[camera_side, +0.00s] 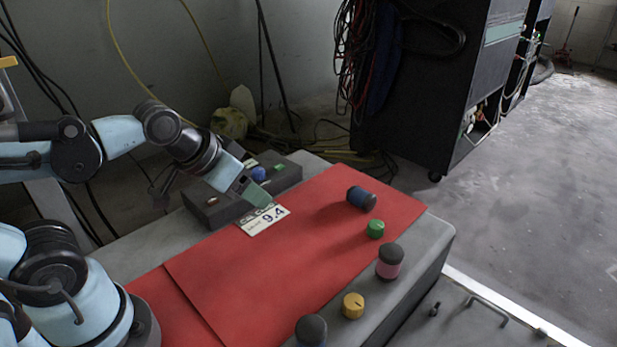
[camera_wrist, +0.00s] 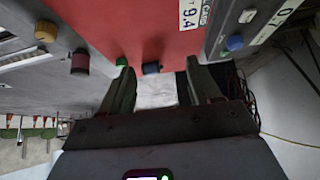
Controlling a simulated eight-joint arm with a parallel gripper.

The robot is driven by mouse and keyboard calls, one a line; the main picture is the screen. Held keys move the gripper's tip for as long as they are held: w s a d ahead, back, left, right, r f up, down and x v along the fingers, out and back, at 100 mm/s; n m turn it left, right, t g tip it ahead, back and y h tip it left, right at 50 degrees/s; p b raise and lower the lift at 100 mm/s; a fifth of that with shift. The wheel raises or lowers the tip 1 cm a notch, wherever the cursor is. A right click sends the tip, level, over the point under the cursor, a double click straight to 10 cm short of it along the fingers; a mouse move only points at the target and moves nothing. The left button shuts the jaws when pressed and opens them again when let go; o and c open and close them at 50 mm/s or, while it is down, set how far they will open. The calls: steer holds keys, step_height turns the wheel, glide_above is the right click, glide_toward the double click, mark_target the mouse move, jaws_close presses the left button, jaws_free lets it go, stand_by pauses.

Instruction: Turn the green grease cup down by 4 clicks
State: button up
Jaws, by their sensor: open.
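A small green cup (camera_side: 376,229) stands on the red mat near its right edge. In the wrist view it shows (camera_wrist: 121,61) beside my left finger. A second green piece (camera_side: 280,168) sits on the dark box at the back, next to a blue knob (camera_side: 258,173); I cannot tell from its look whether it is a cup or a button. My gripper (camera_side: 257,194) is open over the mat's back left part, near the dark box and well left of the green cup. In the wrist view the gripper (camera_wrist: 160,66) shows two spread fingers with nothing held.
A blue dark-ended cylinder (camera_side: 362,198) lies behind the green cup. A pink dark-topped cylinder (camera_side: 389,260), a yellow knob (camera_side: 353,305) and a dark-topped cylinder (camera_side: 311,330) line the front edge. A card reading 9.4 (camera_side: 264,219) lies by the box. The mat's middle is clear.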

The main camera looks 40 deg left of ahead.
stand_by(0.5)
steer(key=w+d+r+n+g, duration=0.2)
steer(key=w+r, duration=0.2)
steer(key=w, duration=0.2)
steer(key=n+g, duration=0.5)
glide_above(376, 224)
step_height(376, 224, down, 6)
steer(key=r, duration=0.1)
step_height(376, 224, down, 12)
steer(key=shift+f, duration=0.1)
steer(key=c, duration=1)
steer(key=shift+m, duration=0.4)
